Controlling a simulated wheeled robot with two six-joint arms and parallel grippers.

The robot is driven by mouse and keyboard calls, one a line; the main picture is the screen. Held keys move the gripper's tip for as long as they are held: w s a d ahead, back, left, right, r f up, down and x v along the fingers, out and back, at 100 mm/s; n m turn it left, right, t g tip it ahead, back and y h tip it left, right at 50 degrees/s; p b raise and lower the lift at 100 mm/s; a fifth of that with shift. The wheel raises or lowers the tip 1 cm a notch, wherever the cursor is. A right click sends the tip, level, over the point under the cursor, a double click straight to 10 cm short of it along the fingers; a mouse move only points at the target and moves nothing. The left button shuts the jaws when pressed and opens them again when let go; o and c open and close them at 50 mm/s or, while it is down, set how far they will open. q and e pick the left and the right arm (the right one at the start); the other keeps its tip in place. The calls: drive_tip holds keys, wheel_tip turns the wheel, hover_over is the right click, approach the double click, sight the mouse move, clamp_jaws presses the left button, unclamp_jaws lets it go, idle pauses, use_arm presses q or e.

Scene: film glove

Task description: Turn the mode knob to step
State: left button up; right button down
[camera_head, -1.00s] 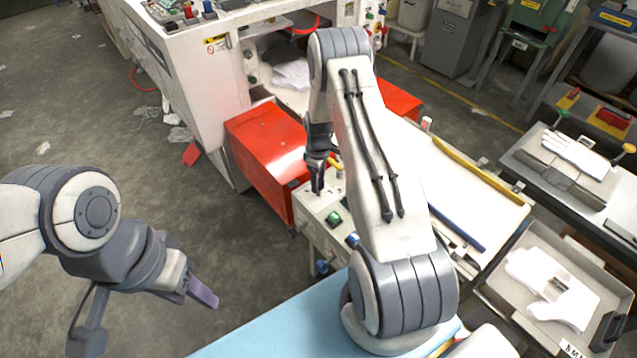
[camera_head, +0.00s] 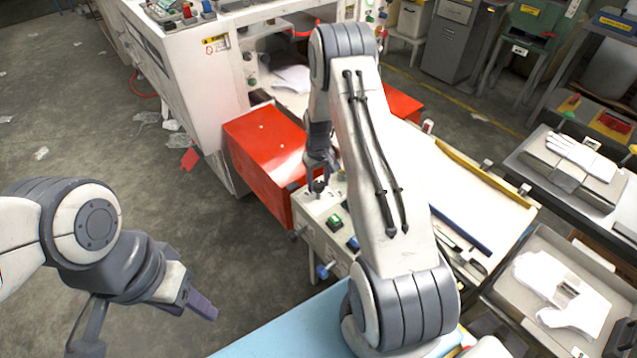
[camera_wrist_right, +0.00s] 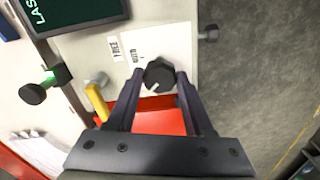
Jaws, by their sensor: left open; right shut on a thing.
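The mode knob (camera_wrist_right: 159,74) is a dark, faceted knob with a pale pointer mark. In the right wrist view it sits on a white plate (camera_wrist_right: 165,40) with small printed labels beside it. My right gripper (camera_wrist_right: 158,80) has its two fingers on either side of the knob, shut on it. In the head view the right gripper (camera_head: 318,187) points down at the top of the pale control box (camera_head: 322,212) and hides the knob. My left gripper (camera_head: 203,308) is open and empty, low at the left, away from the box.
A green button (camera_head: 334,222) and a blue one (camera_head: 353,243) are on the box near the right gripper. In the wrist view a yellow part (camera_wrist_right: 97,101) is close to the left finger. A red cover (camera_head: 265,150) stands behind the box. Floor at the left is open.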

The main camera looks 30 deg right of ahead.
sight(319, 183)
drive_tip(key=shift+w, duration=0.15)
idle(0.3)
drive_tip(key=shift+c, duration=1.4)
unclamp_jaws()
wheel_tip(319, 183, up, 10)
drive_tip(key=b, duration=0.2)
drive_tip(key=shift+r, duration=0.25)
drive_tip(key=shift+d, duration=0.1)
